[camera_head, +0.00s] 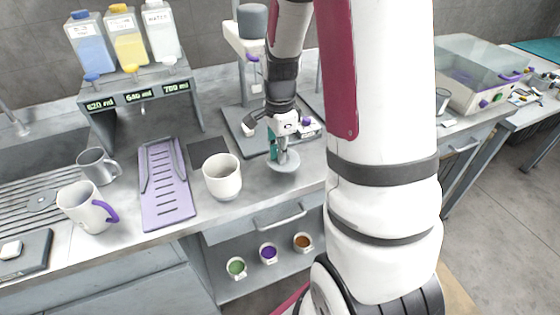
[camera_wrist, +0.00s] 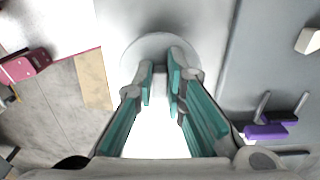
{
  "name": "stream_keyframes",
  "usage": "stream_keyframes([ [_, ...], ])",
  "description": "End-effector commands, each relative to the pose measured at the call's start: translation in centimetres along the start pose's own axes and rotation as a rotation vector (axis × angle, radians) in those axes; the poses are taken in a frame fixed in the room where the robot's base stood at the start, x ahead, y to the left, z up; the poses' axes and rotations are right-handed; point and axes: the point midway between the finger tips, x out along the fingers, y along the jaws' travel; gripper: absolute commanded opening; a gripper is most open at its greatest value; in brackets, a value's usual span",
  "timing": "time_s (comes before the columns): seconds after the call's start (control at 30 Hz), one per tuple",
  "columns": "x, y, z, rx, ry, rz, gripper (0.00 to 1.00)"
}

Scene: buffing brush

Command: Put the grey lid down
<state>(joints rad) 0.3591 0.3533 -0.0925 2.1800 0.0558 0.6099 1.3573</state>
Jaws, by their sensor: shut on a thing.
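The grey lid (camera_head: 284,165) is a round disc in the head view, under my gripper (camera_head: 280,152) at the counter's front edge. My gripper is shut on its upper part. In the wrist view the lid's pale rim (camera_wrist: 152,42) shows beyond the teal fingers of my gripper (camera_wrist: 162,72). The lid looks roughly level, low over the counter (camera_head: 255,186); I cannot tell whether it touches the counter. The fingers hide the part they grip.
A white cup (camera_head: 222,178) and a lilac slotted tray (camera_head: 166,190) stand to the left. A grey-based machine (camera_head: 240,120) stands behind my gripper. A white mug with a purple handle (camera_head: 84,208) is farther left. Bare counter lies between the cup and the lid.

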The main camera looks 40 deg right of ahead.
Motion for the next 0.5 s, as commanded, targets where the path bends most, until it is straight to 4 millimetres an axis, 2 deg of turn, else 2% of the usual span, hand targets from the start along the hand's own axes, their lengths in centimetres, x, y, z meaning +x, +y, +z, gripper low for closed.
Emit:
stream_keyframes([
  [0.3, 3.3, -0.1, -0.1, -0.001, 0.0, 0.002, 0.0],
  [0.5, 3.5, -0.1, 0.0, -0.001, 0.0, -0.001, 0.0],
])
